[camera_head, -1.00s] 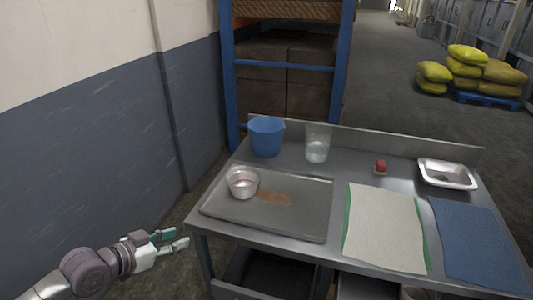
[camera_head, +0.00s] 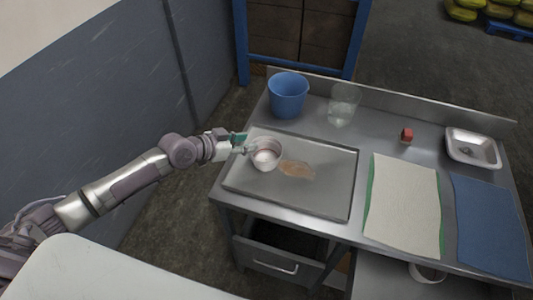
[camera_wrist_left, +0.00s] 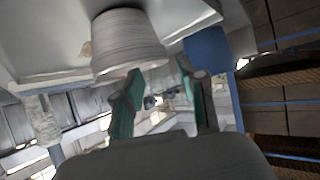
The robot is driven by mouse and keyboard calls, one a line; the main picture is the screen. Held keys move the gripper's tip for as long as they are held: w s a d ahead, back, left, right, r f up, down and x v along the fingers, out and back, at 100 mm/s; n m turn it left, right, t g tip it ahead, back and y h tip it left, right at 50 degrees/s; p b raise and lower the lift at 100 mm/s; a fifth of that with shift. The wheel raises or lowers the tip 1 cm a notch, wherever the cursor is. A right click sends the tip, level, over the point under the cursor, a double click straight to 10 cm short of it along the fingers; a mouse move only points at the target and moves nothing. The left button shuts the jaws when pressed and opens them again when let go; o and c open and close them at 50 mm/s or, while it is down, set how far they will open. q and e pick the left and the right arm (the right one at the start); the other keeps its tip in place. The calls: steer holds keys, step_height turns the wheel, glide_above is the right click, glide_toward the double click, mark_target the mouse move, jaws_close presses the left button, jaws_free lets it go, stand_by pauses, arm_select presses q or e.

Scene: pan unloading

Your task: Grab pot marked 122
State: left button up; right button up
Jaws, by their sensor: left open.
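A small metallic pot (camera_head: 265,154) stands at the left of a grey tray (camera_head: 335,200) on the steel table. No number can be read on it. My left gripper (camera_head: 244,145) is open at the pot's left rim, and the head view does not show clearly whether it touches. In the left wrist view the ribbed pot (camera_wrist_left: 128,40) shows close to the two green-padded fingers (camera_wrist_left: 158,80). Nothing shows between them. My right gripper is not in view.
A brown stain (camera_head: 297,169) is on the tray. A blue bucket (camera_head: 288,96) and a clear beaker (camera_head: 342,105) stand behind. A red block (camera_head: 407,136), a metal dish (camera_head: 472,148), a pale cloth (camera_head: 402,207) and a blue cloth (camera_head: 490,225) lie to the right.

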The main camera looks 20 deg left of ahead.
mark_target(261, 140)
arm_select(q)
steer(key=shift+p+x, duration=0.5)
steer(key=shift+x, duration=0.45)
steer(key=x, duration=0.3)
steer(key=shift+w+a+p, duration=0.15)
steer(key=shift+w+p, duration=0.1)
steer(key=shift+p, duration=0.05)
steer(key=shift+w+f, duration=0.15)
steer(key=shift+f, duration=0.05)
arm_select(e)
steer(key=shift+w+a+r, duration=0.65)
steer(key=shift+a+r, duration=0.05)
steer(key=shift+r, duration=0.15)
arm_select(q)
jaws_close()
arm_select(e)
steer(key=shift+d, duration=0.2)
